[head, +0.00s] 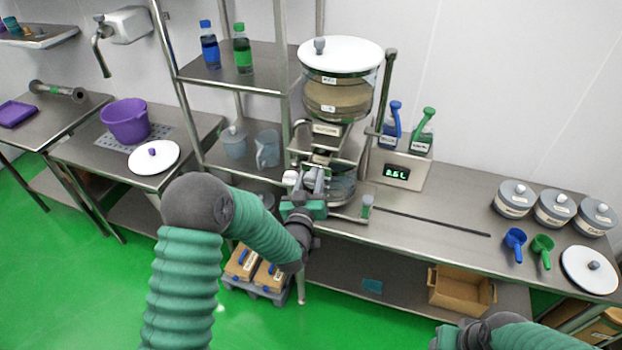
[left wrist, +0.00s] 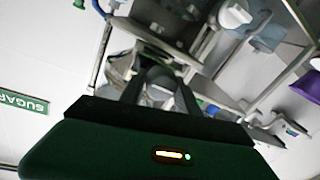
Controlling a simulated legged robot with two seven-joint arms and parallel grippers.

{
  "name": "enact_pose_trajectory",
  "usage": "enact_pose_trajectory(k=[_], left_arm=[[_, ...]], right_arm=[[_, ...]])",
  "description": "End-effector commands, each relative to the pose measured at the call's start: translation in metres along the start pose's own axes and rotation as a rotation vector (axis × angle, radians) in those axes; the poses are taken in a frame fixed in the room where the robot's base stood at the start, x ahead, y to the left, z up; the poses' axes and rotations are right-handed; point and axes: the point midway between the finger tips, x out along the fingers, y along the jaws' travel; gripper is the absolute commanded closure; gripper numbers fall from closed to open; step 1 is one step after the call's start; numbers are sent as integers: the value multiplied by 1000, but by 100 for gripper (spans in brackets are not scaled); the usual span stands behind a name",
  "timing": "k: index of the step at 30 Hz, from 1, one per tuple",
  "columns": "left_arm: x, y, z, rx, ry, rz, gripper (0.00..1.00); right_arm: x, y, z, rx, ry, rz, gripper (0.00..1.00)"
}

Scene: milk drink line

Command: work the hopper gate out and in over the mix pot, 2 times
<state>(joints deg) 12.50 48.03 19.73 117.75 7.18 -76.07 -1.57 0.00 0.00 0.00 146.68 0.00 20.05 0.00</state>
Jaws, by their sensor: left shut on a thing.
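The hopper (head: 340,90), a clear drum with a white lid and tan powder, stands on a steel frame at the back of the bench. Its gate is low under the spout, mostly hidden by my gripper; how far out it is cannot be told. The mix pot (head: 343,188) is below, partly hidden behind my gripper. My left gripper (head: 312,180) is at the front of the frame, shut on what seems to be the gate's handle. My right gripper (head: 445,338) is at the bottom edge, fingers not shown.
A display (head: 397,173) stands right of the pot. Blue (head: 515,240) and green (head: 542,248) scoops, lidded tubs (head: 555,208) and a white lid (head: 590,270) are at the right. A long dark slot (head: 430,220) runs along otherwise clear bench. Bottles stand on the left shelf.

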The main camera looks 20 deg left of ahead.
Motion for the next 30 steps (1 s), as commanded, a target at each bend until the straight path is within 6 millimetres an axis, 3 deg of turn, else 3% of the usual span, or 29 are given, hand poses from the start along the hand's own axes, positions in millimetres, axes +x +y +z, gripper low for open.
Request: enact_pose_trajectory(k=[3, 14, 24, 30], left_arm=[[0, -1, 0, 0, -1, -1, 100], [3, -1, 2, 1, 0, -2, 100], [66, 6, 8, 0, 2, -3, 100], [74, 9, 4, 0, -2, -3, 100]], right_arm=[[0, 0, 0, 0, 0, 0, 55], [3, 0, 1, 0, 0, 0, 55], [42, 0, 10, 0, 0, 0, 55], [43, 0, 10, 0, 0, 0, 55]])
